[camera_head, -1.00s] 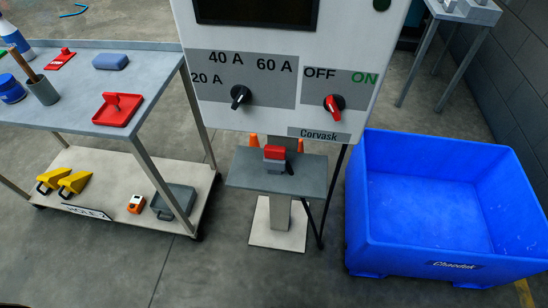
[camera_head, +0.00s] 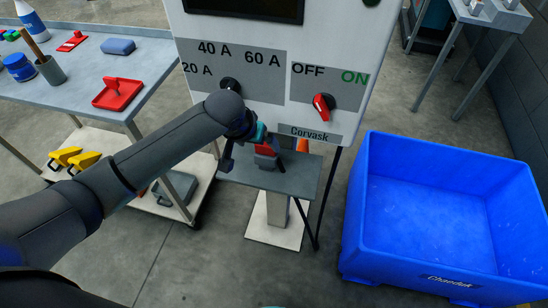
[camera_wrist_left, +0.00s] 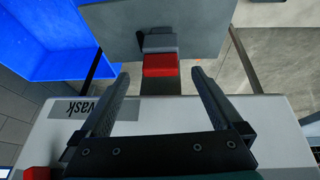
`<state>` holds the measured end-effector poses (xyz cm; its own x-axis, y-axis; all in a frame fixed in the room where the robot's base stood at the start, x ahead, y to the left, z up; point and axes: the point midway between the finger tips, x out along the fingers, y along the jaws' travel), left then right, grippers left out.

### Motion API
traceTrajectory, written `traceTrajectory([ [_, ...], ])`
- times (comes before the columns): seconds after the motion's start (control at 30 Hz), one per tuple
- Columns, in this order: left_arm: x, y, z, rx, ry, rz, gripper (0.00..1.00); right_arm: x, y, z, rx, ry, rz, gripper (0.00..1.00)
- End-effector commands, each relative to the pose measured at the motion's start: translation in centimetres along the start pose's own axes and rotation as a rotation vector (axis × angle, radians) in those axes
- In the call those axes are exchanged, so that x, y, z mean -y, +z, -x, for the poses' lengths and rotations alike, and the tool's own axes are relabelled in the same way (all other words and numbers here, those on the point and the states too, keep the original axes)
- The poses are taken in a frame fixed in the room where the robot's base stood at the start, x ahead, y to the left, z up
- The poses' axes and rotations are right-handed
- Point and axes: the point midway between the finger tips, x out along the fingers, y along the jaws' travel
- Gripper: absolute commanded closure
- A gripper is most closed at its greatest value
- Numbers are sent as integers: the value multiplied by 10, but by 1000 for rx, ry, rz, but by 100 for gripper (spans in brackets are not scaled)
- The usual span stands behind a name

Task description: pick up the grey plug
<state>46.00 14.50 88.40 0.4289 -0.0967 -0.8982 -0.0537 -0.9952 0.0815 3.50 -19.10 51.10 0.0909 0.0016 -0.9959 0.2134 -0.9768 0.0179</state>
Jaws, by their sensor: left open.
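The grey plug (camera_wrist_left: 160,42) is a small grey block next to a red part (camera_wrist_left: 160,65), seen in the left wrist view at top centre. It is on the grey shelf (camera_wrist_left: 205,35) below the switch panel. In the head view the red part (camera_head: 265,150) shows in the same place, partly hidden by my left gripper (camera_head: 250,156). My left gripper is open and empty, its two fingers reaching toward the shelf. In the left wrist view the red part lies between and just beyond the fingertips (camera_wrist_left: 160,74). My right gripper is not in view.
The switch panel (camera_head: 300,125) with a black and a red knob stands directly above the shelf. A blue crate (camera_head: 365,220) stands to the right. A cart (camera_head: 150,85) with tools and a red tray is at left.

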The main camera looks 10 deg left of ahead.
Motion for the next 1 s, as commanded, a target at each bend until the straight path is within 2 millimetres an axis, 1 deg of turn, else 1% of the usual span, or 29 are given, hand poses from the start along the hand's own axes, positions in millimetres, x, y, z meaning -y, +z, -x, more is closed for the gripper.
traceTrajectory([
  [0.03,-1,-11,21,-6,-14,-12,0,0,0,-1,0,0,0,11],
  [0.1,-2,-17,43,3,-33,-15,0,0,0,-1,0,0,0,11],
  [0.2,-1,-19,65,15,-60,-17,0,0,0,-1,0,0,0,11],
  [0.3,0,-18,77,25,-79,-17,0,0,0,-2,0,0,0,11],
  [0.37,1,-17,77,28,-83,-18,0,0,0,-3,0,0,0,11],
  [0.47,2,-16,65,32,-86,-15,0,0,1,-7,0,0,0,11],
  [0.7,5,-14,14,30,-84,-15,0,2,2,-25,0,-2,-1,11],
  [0.8,7,-14,-3,29,-85,-15,0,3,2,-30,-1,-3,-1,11],
  [0.9,8,-15,-14,28,-84,-16,0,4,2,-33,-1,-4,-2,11],
  [1.0,8,-15,-19,27,-83,-17,0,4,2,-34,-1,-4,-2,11],
])
